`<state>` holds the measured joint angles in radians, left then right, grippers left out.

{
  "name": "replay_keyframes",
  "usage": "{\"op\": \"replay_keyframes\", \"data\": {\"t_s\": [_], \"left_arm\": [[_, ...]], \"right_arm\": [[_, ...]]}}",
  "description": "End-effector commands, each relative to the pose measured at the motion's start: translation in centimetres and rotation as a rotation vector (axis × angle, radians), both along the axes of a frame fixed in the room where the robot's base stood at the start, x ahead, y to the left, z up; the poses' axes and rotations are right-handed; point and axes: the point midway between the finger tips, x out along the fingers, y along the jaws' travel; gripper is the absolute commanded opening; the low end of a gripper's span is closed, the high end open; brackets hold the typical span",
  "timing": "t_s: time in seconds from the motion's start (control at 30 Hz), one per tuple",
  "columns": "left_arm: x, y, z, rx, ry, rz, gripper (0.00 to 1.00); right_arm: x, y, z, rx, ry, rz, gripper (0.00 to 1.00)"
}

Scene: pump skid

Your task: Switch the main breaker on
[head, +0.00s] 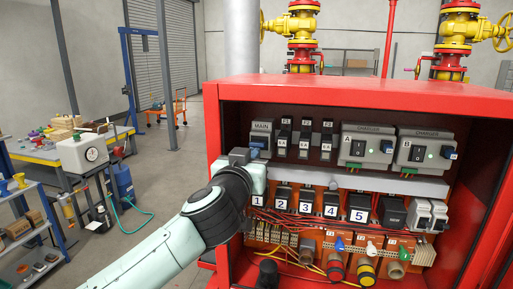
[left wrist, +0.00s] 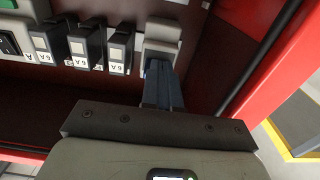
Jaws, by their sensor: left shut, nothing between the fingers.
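The main breaker (head: 262,127), a grey block labelled MAIN, is at the upper left inside the red cabinet. In the left wrist view the main breaker (left wrist: 163,34) is straight ahead of the fingers. My left gripper (head: 250,154) is shut and empty, with its fingertips at the lower front of the breaker; it also shows in the left wrist view (left wrist: 159,72). A bit of blue shows at the fingertips. The fingers hide most of the breaker's lever, so I cannot tell its position or whether they touch it. My right gripper is not in view.
Small breakers (head: 305,137) stand in a row right of the main breaker, then two charger units (head: 367,147). Numbered relays (head: 305,201) and loose wires lie below. The red cabinet's left wall (head: 213,130) is close to my left arm.

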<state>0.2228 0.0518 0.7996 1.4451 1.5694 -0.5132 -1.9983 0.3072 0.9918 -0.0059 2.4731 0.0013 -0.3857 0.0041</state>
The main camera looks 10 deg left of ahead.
Motion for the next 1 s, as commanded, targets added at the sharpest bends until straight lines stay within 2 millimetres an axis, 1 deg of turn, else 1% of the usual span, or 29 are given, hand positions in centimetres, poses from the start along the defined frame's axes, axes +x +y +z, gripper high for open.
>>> {"op": "replay_keyframes", "data": {"t_s": [0.03,0.2,0.33,0.63,1.0], "left_arm": [[0.4,0.2,-0.4,-0.001,0.010,0.002,0.00],[0.5,0.1,-0.1,-0.001,0.014,0.001,0.00],[0.2,0.2,-0.4,0.002,0.017,0.003,0.00],[-2.3,0.2,-0.4,0.001,0.012,0.003,0.00],[-5.4,0.2,-0.3,0.003,0.007,0.002,0.00]], "right_arm": [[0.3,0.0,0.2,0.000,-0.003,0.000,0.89],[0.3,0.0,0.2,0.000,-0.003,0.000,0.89],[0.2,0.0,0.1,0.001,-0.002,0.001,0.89],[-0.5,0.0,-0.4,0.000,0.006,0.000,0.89],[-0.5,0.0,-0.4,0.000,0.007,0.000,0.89]]}}
